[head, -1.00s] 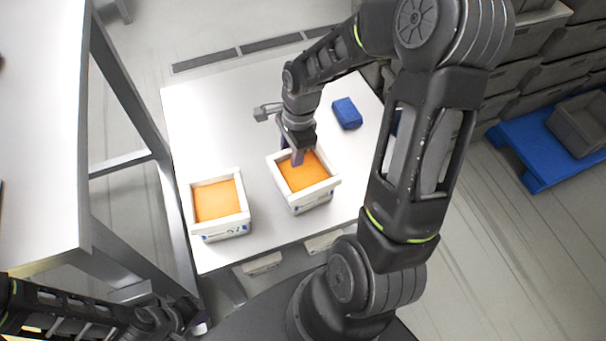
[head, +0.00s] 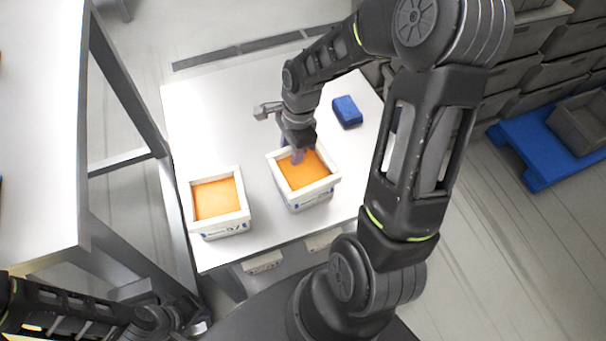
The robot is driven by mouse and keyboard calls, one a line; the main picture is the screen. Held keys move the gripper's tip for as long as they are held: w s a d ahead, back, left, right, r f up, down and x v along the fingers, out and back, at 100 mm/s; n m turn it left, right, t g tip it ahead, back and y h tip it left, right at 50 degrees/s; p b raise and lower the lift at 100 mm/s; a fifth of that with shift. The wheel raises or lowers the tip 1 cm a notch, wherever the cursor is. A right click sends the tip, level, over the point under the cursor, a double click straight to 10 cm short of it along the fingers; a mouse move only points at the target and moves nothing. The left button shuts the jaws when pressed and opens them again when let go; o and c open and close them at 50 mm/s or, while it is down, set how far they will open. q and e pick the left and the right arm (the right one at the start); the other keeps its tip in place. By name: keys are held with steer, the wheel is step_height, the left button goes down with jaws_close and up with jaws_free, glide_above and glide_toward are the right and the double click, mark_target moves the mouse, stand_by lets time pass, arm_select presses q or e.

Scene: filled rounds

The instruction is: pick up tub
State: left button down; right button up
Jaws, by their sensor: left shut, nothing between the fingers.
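Two white tubs filled with orange stand on the white table. One tub (head: 310,193) is at the table's middle, the other tub (head: 222,231) to its left, nearer the front edge. My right gripper (head: 291,150) points down at the middle tub's far wall. One purple finger shows inside the rim above the orange fill; the other is mostly hidden behind the wrist. Whether the fingers press on the wall cannot be seen. My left gripper (head: 199,326) is low at the bottom left, shut and empty, away from both tubs, partly hidden by its own arm.
A blue block (head: 347,111) lies on the white table (head: 265,232), behind and right of the middle tub. A grey-framed bench (head: 40,130) stands on the left. Grey crates (head: 545,45) and a blue pallet (head: 530,150) are at the right. The table's back left is clear.

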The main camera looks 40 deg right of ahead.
steer(key=shift+f, duration=0.1)
steer(key=shift+c, duration=0.5)
jaws_close()
stand_by(1.1)
